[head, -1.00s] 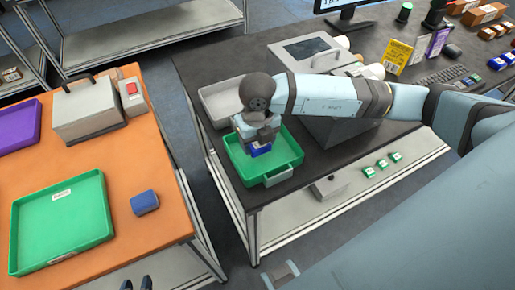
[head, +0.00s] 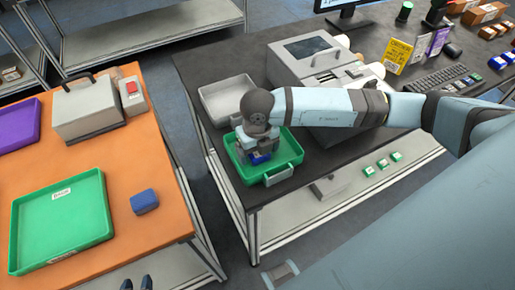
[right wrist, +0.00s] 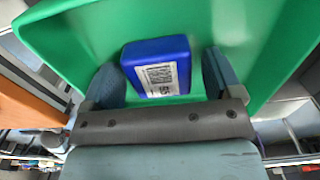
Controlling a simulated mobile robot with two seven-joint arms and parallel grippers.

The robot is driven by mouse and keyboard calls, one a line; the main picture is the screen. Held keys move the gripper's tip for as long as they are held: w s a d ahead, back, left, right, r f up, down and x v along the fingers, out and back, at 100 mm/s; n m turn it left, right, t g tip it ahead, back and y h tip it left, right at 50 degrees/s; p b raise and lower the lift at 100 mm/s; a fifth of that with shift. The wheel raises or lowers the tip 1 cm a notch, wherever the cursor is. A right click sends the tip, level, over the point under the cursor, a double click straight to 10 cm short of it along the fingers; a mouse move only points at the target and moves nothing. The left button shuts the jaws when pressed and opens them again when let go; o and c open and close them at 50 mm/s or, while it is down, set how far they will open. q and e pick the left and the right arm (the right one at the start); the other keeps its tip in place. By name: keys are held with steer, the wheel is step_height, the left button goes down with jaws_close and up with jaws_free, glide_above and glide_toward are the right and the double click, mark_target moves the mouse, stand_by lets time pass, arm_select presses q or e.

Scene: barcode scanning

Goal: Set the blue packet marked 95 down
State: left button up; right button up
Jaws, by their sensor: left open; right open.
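The blue packet (head: 260,158) lies in the green tray (head: 291,150) on the dark table. In the right wrist view the packet (right wrist: 150,52) shows a white barcode label, with a number at its end too small to read surely. My right gripper (head: 260,152) is over the tray, pointing down. Its fingers (right wrist: 165,85) are open on either side of the packet, with a clear gap at the right finger. My left gripper (head: 137,284) shows only as two dark, separated fingertips at the bottom edge, open and empty, away from the packet.
A grey tray (head: 206,100) stands behind the green one, beside a grey machine (head: 305,65). The orange table (head: 150,240) at left holds another green tray (head: 25,235), a second blue packet (head: 144,201) and a grey box (head: 88,110). Small green packets (head: 383,163) lie on the lower shelf.

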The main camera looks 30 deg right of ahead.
steer(key=shift+r, duration=0.15)
steer(key=shift+r, duration=0.2)
step_height(320, 180, up, 12)
steer(key=shift+f, duration=0.15)
stand_by(0.5)
